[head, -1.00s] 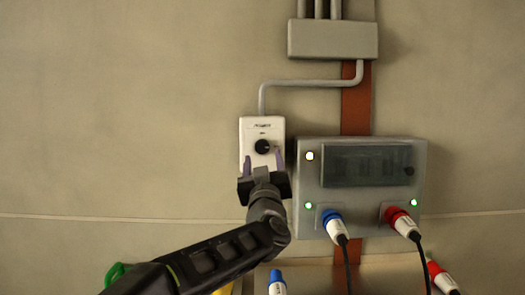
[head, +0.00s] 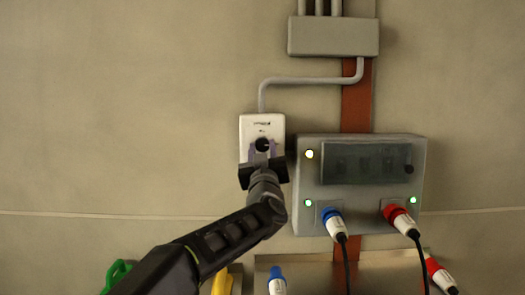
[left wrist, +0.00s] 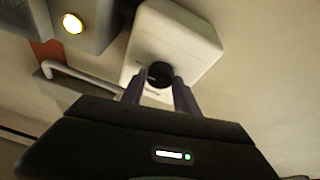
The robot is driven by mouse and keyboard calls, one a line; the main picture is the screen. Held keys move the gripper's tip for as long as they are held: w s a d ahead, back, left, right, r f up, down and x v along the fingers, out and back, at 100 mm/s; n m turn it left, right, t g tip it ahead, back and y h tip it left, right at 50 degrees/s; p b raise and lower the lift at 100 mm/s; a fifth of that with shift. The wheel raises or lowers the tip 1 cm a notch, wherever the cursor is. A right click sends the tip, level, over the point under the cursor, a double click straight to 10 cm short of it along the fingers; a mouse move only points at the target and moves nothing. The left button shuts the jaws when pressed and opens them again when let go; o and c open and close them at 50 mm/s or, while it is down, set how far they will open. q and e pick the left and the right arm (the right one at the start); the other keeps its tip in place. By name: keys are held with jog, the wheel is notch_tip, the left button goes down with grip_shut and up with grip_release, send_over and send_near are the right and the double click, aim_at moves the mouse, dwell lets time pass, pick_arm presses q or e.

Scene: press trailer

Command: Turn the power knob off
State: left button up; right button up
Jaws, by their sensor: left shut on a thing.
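The power knob (head: 262,144) is a small round black knob on a white wall box (head: 250,126) with a printed label above it. In the left wrist view the knob (left wrist: 160,74) shows on the white box (left wrist: 180,35), with a light mark on its face. My left gripper (head: 262,150) is at the lower part of the box, its purple-grey fingers on either side of the knob and shut on it. The left wrist view shows the two fingers (left wrist: 158,90) reaching to the knob. My right gripper is not in view.
A grey power box (head: 310,180) with lit lamps stands close to the right, with a blue plug (head: 333,221) and a red plug (head: 399,217) in it. A grey junction box (head: 333,38) and conduit are above. The wall to the left is clear.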

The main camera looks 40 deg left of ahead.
pick_arm(q)
grip_shut()
